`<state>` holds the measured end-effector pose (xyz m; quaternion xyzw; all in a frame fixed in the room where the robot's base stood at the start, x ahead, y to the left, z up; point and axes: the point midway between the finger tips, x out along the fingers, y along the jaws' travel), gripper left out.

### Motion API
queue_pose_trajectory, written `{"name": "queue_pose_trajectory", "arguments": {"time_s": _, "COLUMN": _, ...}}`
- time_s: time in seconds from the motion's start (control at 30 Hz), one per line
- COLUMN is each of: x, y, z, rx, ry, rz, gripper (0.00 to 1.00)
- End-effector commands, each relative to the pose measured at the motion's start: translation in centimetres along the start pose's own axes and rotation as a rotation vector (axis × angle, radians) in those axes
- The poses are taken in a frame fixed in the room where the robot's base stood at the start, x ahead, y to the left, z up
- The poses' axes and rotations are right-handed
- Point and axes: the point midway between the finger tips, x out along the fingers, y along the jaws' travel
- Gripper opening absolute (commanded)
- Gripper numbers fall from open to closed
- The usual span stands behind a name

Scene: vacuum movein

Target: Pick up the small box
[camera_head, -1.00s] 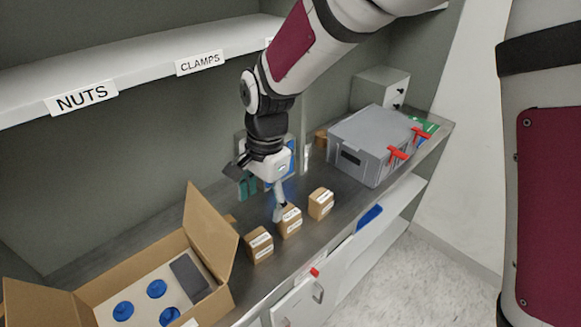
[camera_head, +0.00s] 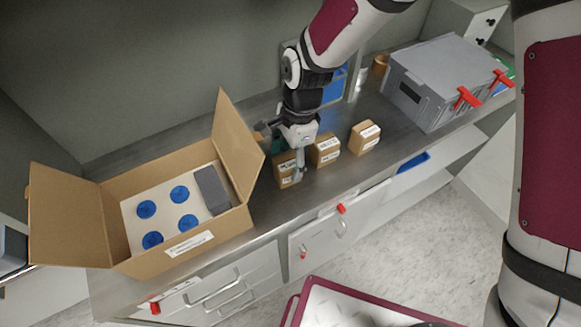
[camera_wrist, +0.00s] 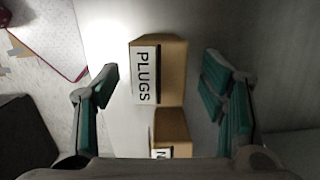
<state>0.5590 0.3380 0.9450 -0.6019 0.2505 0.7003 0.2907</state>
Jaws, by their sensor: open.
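Three small brown cardboard boxes with white labels stand in a row on the dark counter: a left box (camera_head: 284,174), a middle box (camera_head: 325,150) and a right box (camera_head: 365,138). My gripper (camera_head: 296,167) is low at the left box, and one finger partly hides it. In the wrist view, my open gripper (camera_wrist: 159,75) has its green-padded fingers on either side of a box labelled PLUGS (camera_wrist: 172,75), with gaps at both sides. A second box (camera_wrist: 171,128) shows below it, partly cut off by the gripper body.
An open cardboard carton (camera_head: 185,245) with blue round parts stands left of the boxes. A grey lidded case (camera_head: 430,80) with red latches stands at the right. A blue bin (camera_head: 336,84) is behind my gripper. The counter's front edge is close to the boxes.

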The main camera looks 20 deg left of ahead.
Motion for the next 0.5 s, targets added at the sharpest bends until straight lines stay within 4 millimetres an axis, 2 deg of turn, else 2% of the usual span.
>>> {"name": "queue_pose_trajectory", "arguments": {"time_s": 0.27, "x": 0.9, "y": 0.0, "z": 0.0, "rx": -0.002, "ry": 0.000, "rz": 0.000, "gripper": 0.65}}
{"name": "queue_pose_trajectory", "arguments": {"time_s": 0.5, "x": 4.0, "y": -0.1, "z": -0.2, "rx": -0.001, "ry": 0.000, "rz": 0.002, "gripper": 0.65}}
